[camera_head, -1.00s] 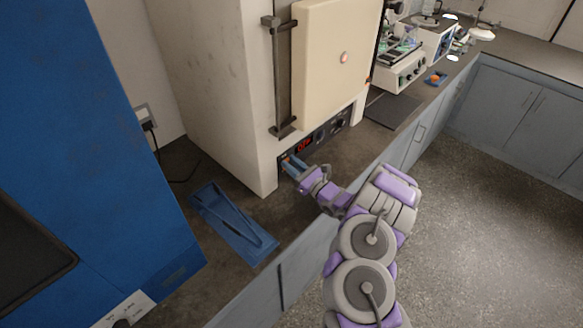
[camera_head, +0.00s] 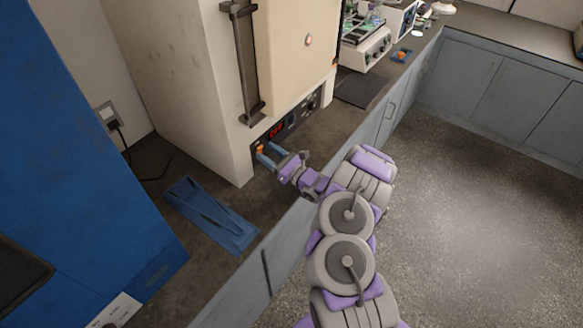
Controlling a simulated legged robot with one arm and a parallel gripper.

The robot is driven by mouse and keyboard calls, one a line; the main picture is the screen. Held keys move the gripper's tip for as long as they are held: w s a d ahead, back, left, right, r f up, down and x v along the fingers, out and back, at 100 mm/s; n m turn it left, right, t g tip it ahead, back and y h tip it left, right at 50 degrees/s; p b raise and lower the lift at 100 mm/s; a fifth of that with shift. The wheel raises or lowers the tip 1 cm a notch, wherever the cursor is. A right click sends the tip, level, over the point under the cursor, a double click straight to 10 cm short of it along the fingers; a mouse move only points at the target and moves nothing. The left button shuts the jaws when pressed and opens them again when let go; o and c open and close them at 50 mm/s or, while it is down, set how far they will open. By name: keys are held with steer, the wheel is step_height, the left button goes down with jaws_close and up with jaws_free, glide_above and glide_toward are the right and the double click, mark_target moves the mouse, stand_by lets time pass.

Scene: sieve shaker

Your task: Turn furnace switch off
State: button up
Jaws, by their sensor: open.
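The furnace (camera_head: 190,75) is a cream box with a door and a dark handle. Its black control panel (camera_head: 311,104) runs along the lower front, with a red lit display (camera_head: 277,129). An orange-lit switch (camera_head: 260,149) shows at the panel's left end. My gripper (camera_head: 265,153) is open with its blue fingers right at this switch. The fingers partly cover the switch, so I cannot tell whether they touch it or which way it is set.
A blue tray-like holder (camera_head: 240,236) lies on the dark counter left of my gripper. A large blue machine (camera_head: 60,120) stands at the left. A dark mat (camera_head: 357,89) and a white shaker device (camera_head: 365,50) are further right. The floor at right is clear.

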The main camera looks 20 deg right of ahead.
steer(key=p+v, duration=0.3)
steer(key=v, duration=1.2)
steer(key=shift+s+d+f, duration=0.15)
steer(key=shift+s+d, duration=0.1)
steer(key=shift+d, duration=0.05)
